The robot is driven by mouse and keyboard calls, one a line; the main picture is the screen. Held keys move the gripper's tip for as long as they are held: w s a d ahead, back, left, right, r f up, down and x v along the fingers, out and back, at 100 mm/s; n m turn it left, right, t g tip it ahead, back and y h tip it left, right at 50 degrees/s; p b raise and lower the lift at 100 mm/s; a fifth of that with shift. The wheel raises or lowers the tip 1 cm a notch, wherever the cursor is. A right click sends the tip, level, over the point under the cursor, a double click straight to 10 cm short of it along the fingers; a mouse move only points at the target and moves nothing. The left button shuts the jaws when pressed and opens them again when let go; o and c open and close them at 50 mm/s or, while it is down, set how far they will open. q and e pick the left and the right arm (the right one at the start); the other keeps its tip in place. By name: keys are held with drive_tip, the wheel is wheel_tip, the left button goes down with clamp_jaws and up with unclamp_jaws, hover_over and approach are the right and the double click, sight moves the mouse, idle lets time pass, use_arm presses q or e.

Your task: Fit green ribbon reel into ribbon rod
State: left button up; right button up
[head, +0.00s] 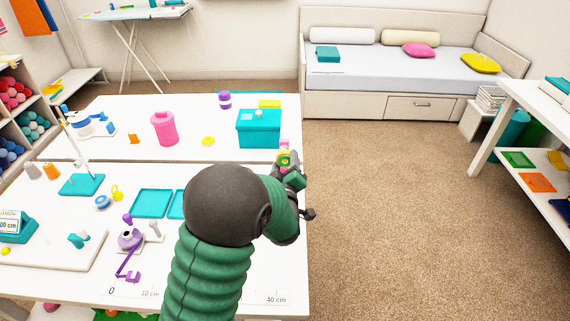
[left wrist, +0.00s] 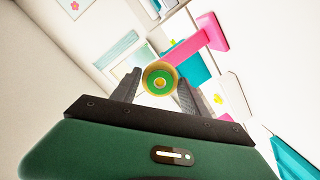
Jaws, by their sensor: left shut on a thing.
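The green ribbon reel (left wrist: 160,82) has a yellow rim and a green inner ring in the left wrist view. It is held between the two dark fingers of my left gripper (left wrist: 160,95), which is shut on it. In the head view the reel (head: 285,159) shows small at the tip of my left gripper (head: 288,168), by the right edge of the table and in front of the teal box. A thin white upright rod on a teal base (head: 82,184) stands at the left of the table; it looks like the ribbon rod. My right gripper is not in view.
The teal box (head: 258,130) stands at the table's back right, with a pink canister (head: 163,129) to its left. Teal trays (head: 151,203), a purple device (head: 129,239) and small loose parts lie between my arm and the rod. Open carpet (head: 400,200) lies right of the table.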

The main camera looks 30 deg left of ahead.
use_arm(q)
drive_tip(key=shift+s+a, duration=0.1)
idle(0.7)
drive_tip(key=shift+b+x, duration=1.5)
drive_tip(key=shift+x, duration=0.65)
idle(2.8)
drive_tip(key=o, duration=1.4)
drive_tip(key=shift+o, duration=0.2)
drive_tip(key=shift+s, duration=0.15)
drive_tip(key=b+v, duration=0.9)
drive_tip(key=v, duration=0.7)
drive_tip(key=shift+s+d+b, duration=0.2)
drive_tip(key=shift+d+b, duration=0.05)
drive_tip(key=shift+b, duration=0.15)
